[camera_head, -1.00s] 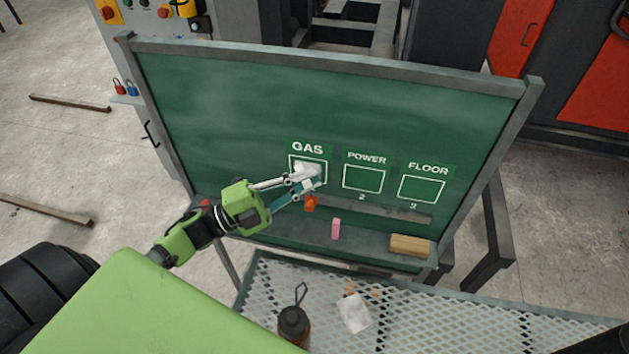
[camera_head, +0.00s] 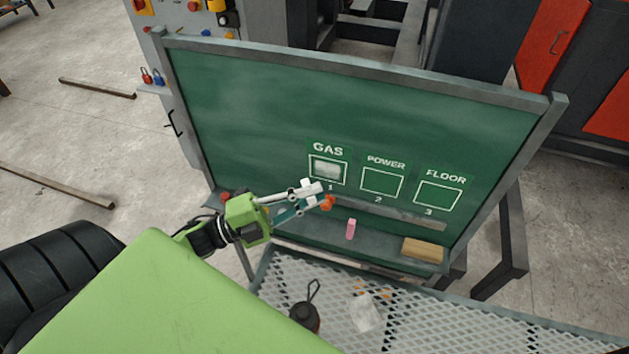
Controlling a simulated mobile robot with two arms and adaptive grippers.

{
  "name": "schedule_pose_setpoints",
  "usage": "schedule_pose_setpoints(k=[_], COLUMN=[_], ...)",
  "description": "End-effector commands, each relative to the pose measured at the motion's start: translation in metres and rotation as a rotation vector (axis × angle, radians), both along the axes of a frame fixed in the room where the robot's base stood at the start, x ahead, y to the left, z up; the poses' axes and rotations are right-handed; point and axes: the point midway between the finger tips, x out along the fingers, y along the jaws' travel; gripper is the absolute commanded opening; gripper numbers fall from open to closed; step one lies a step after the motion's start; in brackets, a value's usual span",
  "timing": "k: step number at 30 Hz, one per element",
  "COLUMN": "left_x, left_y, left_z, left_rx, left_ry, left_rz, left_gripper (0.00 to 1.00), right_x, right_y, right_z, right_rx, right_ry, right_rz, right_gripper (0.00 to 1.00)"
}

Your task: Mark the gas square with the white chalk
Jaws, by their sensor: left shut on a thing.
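The green chalkboard (camera_head: 235,110) carries three labelled squares. The gas square (camera_head: 327,168) is at the left of the three and has a smeared white patch inside its outline. My left gripper (camera_head: 317,195) is just below the gas square, shut on the white chalk (camera_head: 334,184), of which only a small end shows between the fingertips. It looks slightly off the board, though the exact gap is hard to tell. The power square (camera_head: 382,181) and the floor square (camera_head: 438,194) are empty. My right gripper is not in view.
On the board's ledge stand an orange piece (camera_head: 327,203) close to my left fingertips, a pink chalk (camera_head: 351,229) and a wooden eraser (camera_head: 423,249). A mesh table (camera_head: 450,300) in front holds a dark bottle (camera_head: 305,314) and a crumpled white item (camera_head: 365,312).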

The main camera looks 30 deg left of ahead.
Motion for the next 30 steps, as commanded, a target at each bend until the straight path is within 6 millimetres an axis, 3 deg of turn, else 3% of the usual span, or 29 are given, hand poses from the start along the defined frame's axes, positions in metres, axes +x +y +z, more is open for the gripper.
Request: schedule_pose_setpoints(k=[5,17,30], left_x=[-0.011,-0.014,-0.042], left_y=[-0.003,-0.004,-0.01], left_z=[0.001,0.001,0.0], left_rx=[-0.001,-0.001,0.001], left_ry=[-0.001,-0.001,-0.001], left_rz=[-0.001,0.0,0.0], left_gripper=[0.0,0.0,0.0], right_x=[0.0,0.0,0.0], right_y=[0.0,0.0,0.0], right_z=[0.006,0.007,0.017], right_rx=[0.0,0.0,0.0], right_ry=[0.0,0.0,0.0], right_rz=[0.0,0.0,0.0], right_gripper=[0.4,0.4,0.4])
